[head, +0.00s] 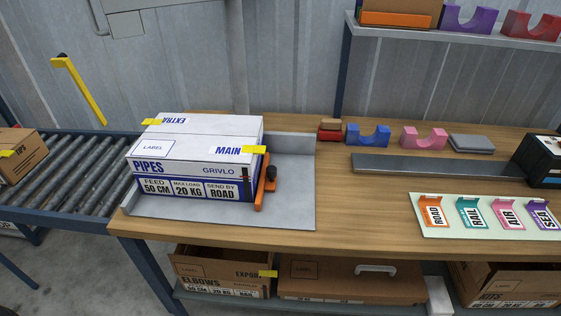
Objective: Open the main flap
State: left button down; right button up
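A white carton (190,158) marked PIPES and GRIVLO sits on a grey metal tray (290,205) at the left of the wooden workbench. Its top looks closed, with two flaps meeting along a seam. The near flap, the main flap (205,153), is printed MAIN and has a yellow tab (241,149) at its right front edge. The far flap (200,124) is printed EXTRA and has a yellow tab (153,122) at the left. An orange clamp (265,182) with a black knob stands against the carton's right side. Neither of my grippers is in view.
A roller conveyor (60,180) with a brown box (18,155) is at the left. Coloured cradles (368,135), a long grey bar (435,167) and a label board (485,216) lie to the right. A shelf (450,38) overhangs the back right.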

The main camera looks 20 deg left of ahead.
aim_at(234, 149)
jog(key=u, duration=1.25)
